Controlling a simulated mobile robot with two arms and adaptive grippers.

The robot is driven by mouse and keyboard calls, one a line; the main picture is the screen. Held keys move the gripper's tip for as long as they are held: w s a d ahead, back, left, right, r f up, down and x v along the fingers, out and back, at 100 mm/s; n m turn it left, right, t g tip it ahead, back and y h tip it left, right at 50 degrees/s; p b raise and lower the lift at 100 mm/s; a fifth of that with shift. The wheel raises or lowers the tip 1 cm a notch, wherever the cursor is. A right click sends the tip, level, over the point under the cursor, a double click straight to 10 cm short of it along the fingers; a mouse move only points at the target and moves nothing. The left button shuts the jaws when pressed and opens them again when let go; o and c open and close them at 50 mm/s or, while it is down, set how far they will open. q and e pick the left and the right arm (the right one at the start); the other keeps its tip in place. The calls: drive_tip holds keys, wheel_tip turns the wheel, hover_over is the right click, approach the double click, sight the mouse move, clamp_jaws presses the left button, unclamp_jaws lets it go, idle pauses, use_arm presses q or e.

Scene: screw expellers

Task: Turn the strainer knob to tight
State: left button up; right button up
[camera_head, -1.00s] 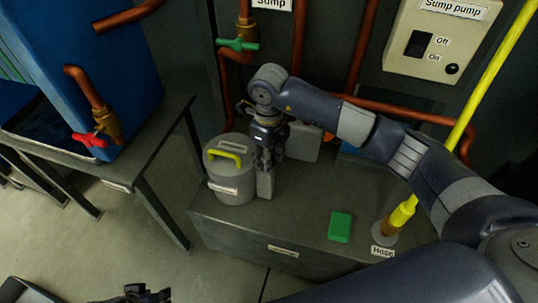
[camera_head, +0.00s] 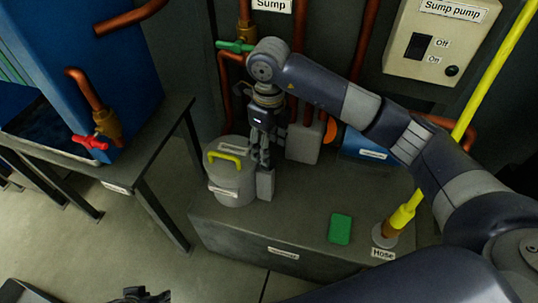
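My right gripper (camera_head: 261,158) points down beside a grey canister (camera_head: 233,190) with a yellow handle (camera_head: 225,159) and a label too small to read. Its fingertips are close above a small grey block (camera_head: 265,185) at the canister's right side; I cannot tell whether they touch anything or how far they are apart. An orange round part (camera_head: 329,134) shows right of the gripper, next to a grey box (camera_head: 304,143). No label naming the strainer is readable, so I cannot tell which part is its knob. My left gripper (camera_head: 141,294) is at the bottom edge, away from the bench.
A green block (camera_head: 340,229) and a yellow hose (camera_head: 404,214) in its holder are on the right of the bench (camera_head: 300,215). A labelled blue object (camera_head: 362,147) stands behind. Copper pipes, a green valve (camera_head: 235,46) and the sump pump panel (camera_head: 430,45) line the wall.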

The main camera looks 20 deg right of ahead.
wheel_tip(320, 180, up, 6)
idle(0.7)
